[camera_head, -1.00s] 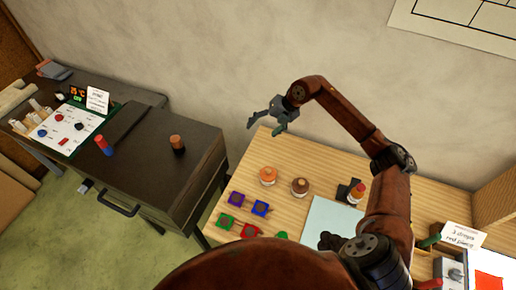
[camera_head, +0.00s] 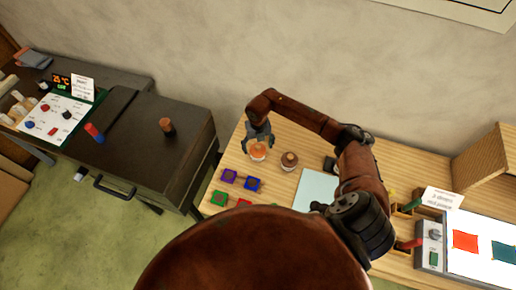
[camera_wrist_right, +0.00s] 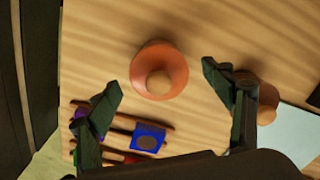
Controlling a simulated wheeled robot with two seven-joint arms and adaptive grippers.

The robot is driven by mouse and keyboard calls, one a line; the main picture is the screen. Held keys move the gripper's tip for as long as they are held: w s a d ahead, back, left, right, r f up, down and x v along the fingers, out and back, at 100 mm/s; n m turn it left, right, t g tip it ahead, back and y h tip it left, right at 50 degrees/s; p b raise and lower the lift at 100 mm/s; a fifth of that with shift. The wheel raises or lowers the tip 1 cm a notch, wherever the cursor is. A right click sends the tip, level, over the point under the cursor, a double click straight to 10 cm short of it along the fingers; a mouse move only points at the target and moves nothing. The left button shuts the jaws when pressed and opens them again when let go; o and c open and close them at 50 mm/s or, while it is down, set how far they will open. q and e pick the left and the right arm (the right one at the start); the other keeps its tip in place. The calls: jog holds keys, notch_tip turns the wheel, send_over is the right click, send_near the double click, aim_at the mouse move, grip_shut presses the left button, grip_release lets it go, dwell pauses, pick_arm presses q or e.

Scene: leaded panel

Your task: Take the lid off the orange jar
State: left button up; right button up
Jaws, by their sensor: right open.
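The orange jar (camera_head: 258,154) stands on the wooden table with its lid on. In the right wrist view the round orange lid (camera_wrist_right: 150,57) shows from above, with a paler knob (camera_wrist_right: 159,84) at its middle. My right gripper (camera_head: 258,141) is open above the jar. In the right wrist view its two fingers (camera_wrist_right: 163,84) are spread on either side of the knob, and I see no contact. In the head view the gripper partly hides the jar's top. My left gripper is not in view.
A brown-lidded jar (camera_head: 289,161) stands close to the right; my finger partly covers it in the wrist view. Colored squares, including a blue one (camera_head: 252,184), lie in front. A pale blue sheet (camera_head: 316,187) lies to the right. A dark cabinet (camera_head: 140,150) stands left of the table.

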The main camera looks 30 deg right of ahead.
jog(key=shift+f, duration=0.1)
jog(key=shift+c, duration=0.3)
jog(key=c, duration=1.1)
jog(key=shift+o, duration=0.2)
